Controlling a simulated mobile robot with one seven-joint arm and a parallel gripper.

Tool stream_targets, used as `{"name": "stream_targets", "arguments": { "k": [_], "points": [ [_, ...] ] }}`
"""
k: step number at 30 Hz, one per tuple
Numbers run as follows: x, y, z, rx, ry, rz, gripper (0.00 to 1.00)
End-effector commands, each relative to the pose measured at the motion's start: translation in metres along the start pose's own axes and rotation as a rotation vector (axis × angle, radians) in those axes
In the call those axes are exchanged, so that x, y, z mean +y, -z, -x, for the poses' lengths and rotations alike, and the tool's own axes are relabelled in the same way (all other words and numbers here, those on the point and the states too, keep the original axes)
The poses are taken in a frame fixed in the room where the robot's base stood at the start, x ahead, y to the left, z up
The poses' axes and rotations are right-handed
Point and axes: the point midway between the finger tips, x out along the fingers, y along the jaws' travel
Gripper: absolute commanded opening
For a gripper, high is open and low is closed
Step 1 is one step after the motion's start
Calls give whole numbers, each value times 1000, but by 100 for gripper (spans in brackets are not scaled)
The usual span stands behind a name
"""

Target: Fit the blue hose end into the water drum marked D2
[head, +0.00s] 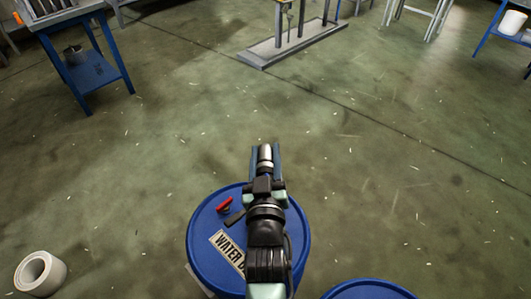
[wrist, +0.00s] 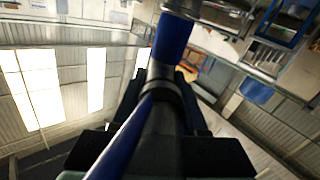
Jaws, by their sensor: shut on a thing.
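In the head view, my gripper (head: 264,172) reaches out past the far rim of a blue drum (head: 202,222). The drum's label reads "WATER", with the rest hidden under my arm, so I cannot read its number. In the wrist view, the blue hose (wrist: 174,38) runs between the two dark fingers of my gripper (wrist: 165,100), with a dark collar (wrist: 160,92) on it. My gripper is shut on the hose. A pale metallic end piece (head: 265,153) shows at the gripper's tip in the head view. I see no drum in the wrist view.
A red-handled fitting (head: 224,205) sits on the drum's lid. Another blue drum (head: 368,290) is cut off at the bottom edge. A white roll (head: 40,273) lies at the lower left. A blue table (head: 83,18) and a grey stand base (head: 265,53) are farther off. The floor between is clear.

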Motion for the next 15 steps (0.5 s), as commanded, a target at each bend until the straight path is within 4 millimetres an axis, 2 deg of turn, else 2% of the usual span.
{"name": "stream_targets", "arguments": {
  "k": [15],
  "points": [
    [-9, -43, 0, 5, 0, 0, 0]
  ]
}}
